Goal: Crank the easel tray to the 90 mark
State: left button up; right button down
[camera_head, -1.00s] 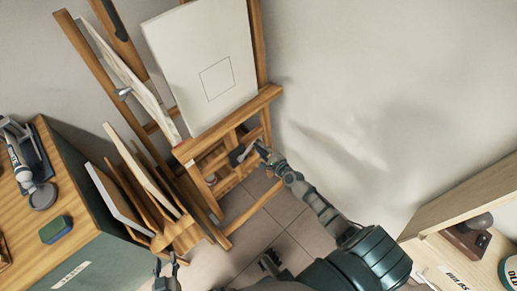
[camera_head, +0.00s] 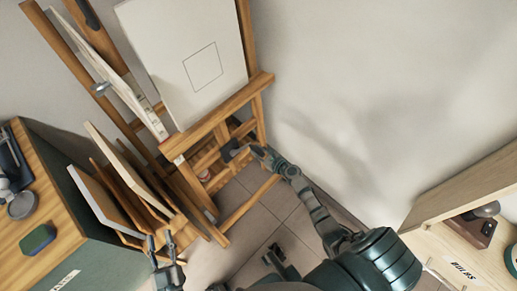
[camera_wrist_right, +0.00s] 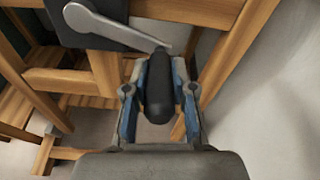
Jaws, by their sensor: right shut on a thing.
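The wooden easel holds a white canvas (camera_head: 190,60) on its tray (camera_head: 218,117). Below the tray is a dark crank box (camera_head: 231,150). A grey crank arm (camera_wrist_right: 108,26) runs to a black crank handle (camera_wrist_right: 158,88) in the right wrist view. My right gripper (camera_head: 258,152) is at the crank; in the wrist view its fingers (camera_wrist_right: 158,105) lie on both sides of the black handle, shut on it. My left gripper (camera_head: 160,242) is empty, its fingers apart, in front of the leaning boards. No mark numbers are readable.
A green cabinet with a wooden top (camera_head: 50,205) stands at the left, with a green sponge (camera_head: 37,239) on it. Leaning panels (camera_head: 108,205) stand between cabinet and easel. A wooden shelf unit (camera_head: 440,210) is at the right. Tiled floor (camera_head: 255,215) shows below the easel.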

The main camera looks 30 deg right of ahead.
jog(key=shift+s+f, duration=0.1)
jog(key=shift+f, duration=0.25)
jog(key=c, duration=0.9)
grip_release()
jog(key=shift+c, duration=0.2)
jog(key=shift+r, duration=0.1)
jog(key=v, duration=1.2)
jog(key=shift+d, duration=0.15)
